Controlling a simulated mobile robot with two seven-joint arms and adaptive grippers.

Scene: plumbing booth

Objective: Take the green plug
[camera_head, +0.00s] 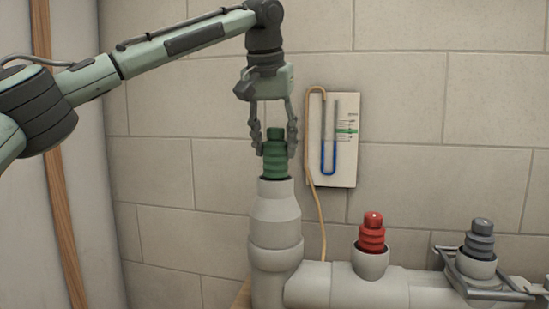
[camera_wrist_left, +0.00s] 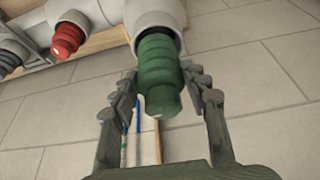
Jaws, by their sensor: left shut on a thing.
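The green plug (camera_head: 275,158) is ribbed and stands upright in the top opening of the tall grey pipe (camera_head: 275,215) in the head view. My left gripper (camera_head: 275,145) comes down from above with one finger on each side of the plug, shut on its upper part. In the left wrist view the green plug (camera_wrist_left: 158,75) shows between the fingers (camera_wrist_left: 165,100), its far end at the mouth of the pipe (camera_wrist_left: 157,18). How deep it sits in the pipe is hidden. My right gripper is not in view.
A red plug (camera_head: 372,232) and a grey plug (camera_head: 479,240) sit in lower pipe openings to the right. A metal bracket (camera_head: 490,287) surrounds the grey one's socket. A gauge panel (camera_head: 338,140) with a tan hose (camera_head: 313,190) is on the tiled wall close behind.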

